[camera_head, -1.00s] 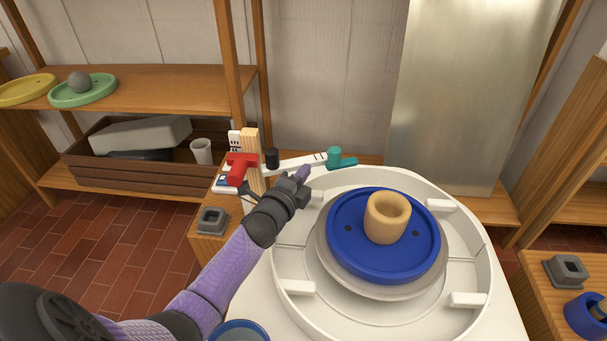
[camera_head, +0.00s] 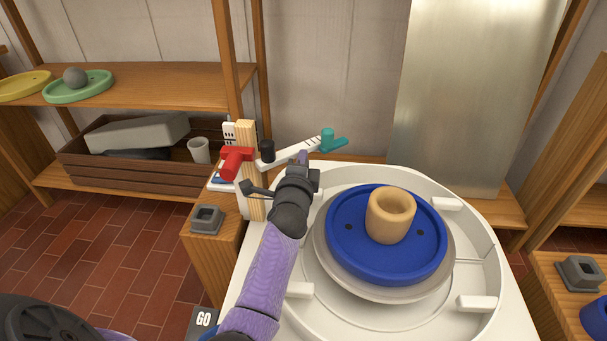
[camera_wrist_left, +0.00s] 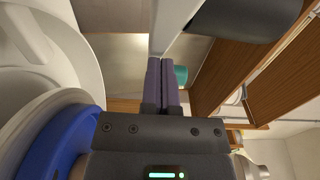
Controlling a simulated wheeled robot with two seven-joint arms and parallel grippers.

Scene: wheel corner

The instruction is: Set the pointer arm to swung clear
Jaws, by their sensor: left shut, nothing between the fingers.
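The pointer arm (camera_head: 297,149) is a white bar with dark marks, running from a black pivot knob (camera_head: 266,151) to a teal tip (camera_head: 328,140). It slants back and right, its tip behind the wheel basin's rim. My left gripper (camera_head: 303,158) is shut and empty, its purple fingers close to the bar's near side; contact is unclear. In the left wrist view the shut fingers (camera_wrist_left: 161,84) point at the white bar (camera_wrist_left: 172,30), and the teal tip (camera_wrist_left: 181,75) shows just beside them. My right gripper is not in view.
A red clamp (camera_head: 236,162) sits on the wooden post (camera_head: 249,180) left of the pivot. The white basin (camera_head: 480,225) holds a blue disc (camera_head: 345,262) with a tan clay ring (camera_head: 391,214). A metal sheet (camera_head: 455,90) stands behind. A grey block (camera_head: 207,219) sits at left.

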